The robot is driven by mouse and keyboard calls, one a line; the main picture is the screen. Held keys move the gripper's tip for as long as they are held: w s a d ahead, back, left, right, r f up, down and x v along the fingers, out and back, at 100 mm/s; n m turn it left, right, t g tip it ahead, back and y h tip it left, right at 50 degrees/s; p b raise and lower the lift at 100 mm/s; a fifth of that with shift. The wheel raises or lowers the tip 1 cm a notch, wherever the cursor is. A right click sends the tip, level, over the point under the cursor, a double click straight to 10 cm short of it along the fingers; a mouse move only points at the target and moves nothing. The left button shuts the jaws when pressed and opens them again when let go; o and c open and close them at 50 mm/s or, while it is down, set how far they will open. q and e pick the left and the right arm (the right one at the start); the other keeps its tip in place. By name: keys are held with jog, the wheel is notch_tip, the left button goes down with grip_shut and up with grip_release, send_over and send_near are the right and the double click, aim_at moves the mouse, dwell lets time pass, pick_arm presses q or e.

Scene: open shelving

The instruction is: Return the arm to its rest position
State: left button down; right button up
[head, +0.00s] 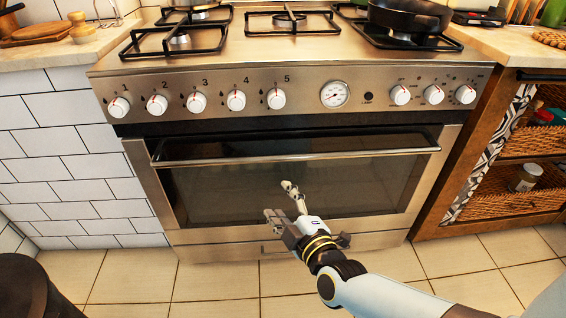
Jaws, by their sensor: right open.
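My right arm comes in from the lower right. Its gripper (281,200) is open and empty in front of the lower part of the stainless steel oven (200,237). The fingers point up and left, with the dark glass of the oven door behind them. I cannot tell how far they are from the door. My left gripper is not in view.
The oven door handle (300,156) runs across the front below a row of knobs (237,100). A dark pan (408,16) sits on the hob. White tiled wall (70,150) stands left, wooden shelving with baskets (515,178) right. Tiled floor (130,275) lies in front.

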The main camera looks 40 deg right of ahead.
jog(key=s+a+f+g+y+p, duration=0.2)
jog(key=s+f+g, duration=0.6)
jog(key=s+f, duration=1.2)
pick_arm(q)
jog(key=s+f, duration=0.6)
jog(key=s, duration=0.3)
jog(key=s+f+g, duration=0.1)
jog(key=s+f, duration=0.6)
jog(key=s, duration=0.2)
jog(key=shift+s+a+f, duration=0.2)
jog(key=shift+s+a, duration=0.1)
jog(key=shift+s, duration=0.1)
pick_arm(e)
jog(key=s+d+f+m+g, duration=0.1)
jog(key=s+f+m+g, duration=0.2)
jog(key=s, duration=0.8)
jog(key=s+d+f+m+g+y, duration=0.1)
jog(key=s+f+m+g, duration=0.3)
jog(key=s, duration=0.7)
jog(key=shift+m, duration=0.9)
